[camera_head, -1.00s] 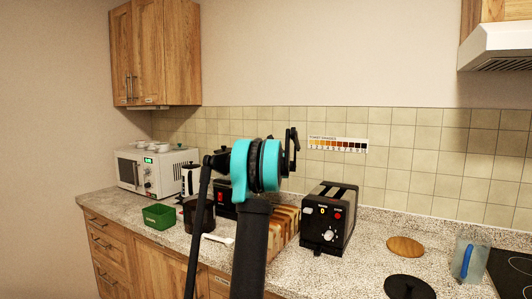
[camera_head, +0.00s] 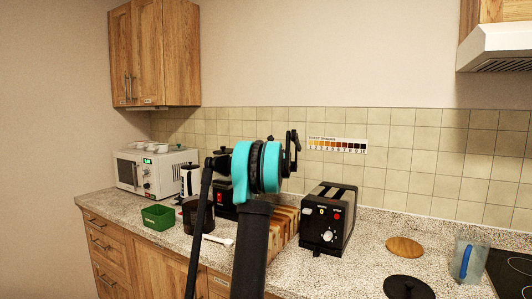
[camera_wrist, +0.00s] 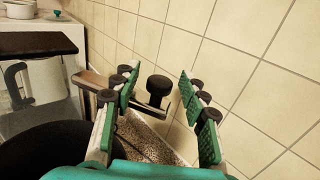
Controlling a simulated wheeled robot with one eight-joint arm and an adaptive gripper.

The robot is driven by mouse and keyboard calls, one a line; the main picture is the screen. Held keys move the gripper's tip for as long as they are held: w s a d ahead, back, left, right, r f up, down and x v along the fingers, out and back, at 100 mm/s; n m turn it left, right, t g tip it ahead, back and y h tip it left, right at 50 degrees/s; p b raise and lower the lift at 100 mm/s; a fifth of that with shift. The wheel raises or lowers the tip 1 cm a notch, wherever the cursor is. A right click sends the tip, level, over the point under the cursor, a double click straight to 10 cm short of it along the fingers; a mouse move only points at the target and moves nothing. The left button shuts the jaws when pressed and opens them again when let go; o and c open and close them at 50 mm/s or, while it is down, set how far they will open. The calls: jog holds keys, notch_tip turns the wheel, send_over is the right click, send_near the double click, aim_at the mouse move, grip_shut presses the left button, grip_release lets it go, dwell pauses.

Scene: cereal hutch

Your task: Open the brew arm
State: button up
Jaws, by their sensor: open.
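In the wrist view, a grey metallic bar (camera_wrist: 92,79) that looks like the brew arm runs in from the left behind my left finger. A black round knob (camera_wrist: 158,85) on a short stem shows near its right end. My gripper (camera_wrist: 159,77) is open, with one green-padded finger on each side of the knob in the picture. I see no finger clearly touching the knob; the depth between them is hard to tell. In the head view, a black machine with a red switch (camera_head: 220,197) is partly hidden behind my arm; the brew arm cannot be made out there.
A black toaster (camera_head: 328,220) and striped wooden block (camera_head: 283,226) stand right of my arm. A green bin (camera_head: 158,217), dark carafe (camera_head: 190,218) and white microwave (camera_head: 153,170) are to the left. The tiled wall (camera_wrist: 245,60) is close behind the gripper.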

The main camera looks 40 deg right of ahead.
jog(key=v, duration=1.2)
jog(key=shift+f, duration=0.1)
